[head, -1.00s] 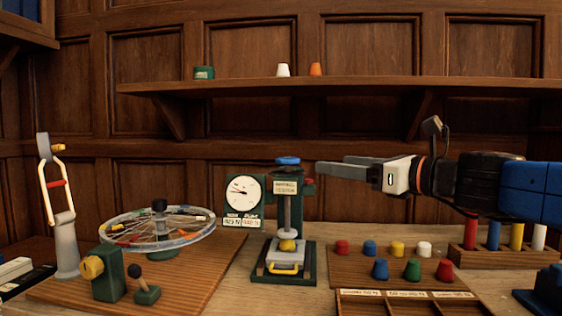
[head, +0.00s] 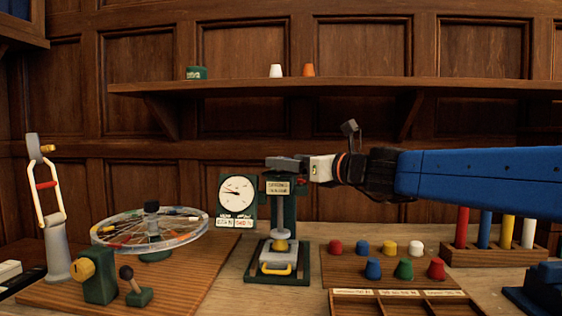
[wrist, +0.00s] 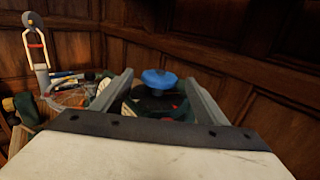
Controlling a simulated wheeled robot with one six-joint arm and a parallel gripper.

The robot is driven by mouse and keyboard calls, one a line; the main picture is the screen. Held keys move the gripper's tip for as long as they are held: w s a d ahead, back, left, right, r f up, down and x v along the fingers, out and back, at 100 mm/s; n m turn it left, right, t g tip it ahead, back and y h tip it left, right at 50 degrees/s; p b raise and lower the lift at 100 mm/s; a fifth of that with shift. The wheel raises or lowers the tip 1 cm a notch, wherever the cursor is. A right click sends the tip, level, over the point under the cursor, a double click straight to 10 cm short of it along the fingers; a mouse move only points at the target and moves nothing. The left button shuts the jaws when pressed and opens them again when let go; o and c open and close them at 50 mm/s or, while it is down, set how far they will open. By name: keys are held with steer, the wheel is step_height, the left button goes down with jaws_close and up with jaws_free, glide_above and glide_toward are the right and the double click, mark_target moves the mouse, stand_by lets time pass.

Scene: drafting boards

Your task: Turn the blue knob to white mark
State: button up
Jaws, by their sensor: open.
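The blue knob (wrist: 158,79) shows in the wrist view as a rounded blue cap on top of the press. In the head view my gripper (head: 272,162) hides the knob at the top of the dark green press (head: 290,210). My gripper is open and level there. In the wrist view its two fingers stand on either side of the knob, with a gap visible on each side. I cannot make out a white mark near the knob in either view.
A white dial (head: 237,190) stands just left of the press. A spoked wheel (head: 150,230) lies farther left. Several coloured pegs sit on a board (head: 340,268) at the right, near a rack of coloured cylinders (head: 485,255). A shelf (head: 330,88) runs above.

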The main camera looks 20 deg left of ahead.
steer(key=shift+x, duration=1.8)
steer(key=shift+c, duration=0.3)
steer(key=c, duration=1)
steer(key=shift+n+g+y, duration=0.3)
steer(key=shift+n+g, duration=0.1)
steer(key=shift+g, duration=0.1)
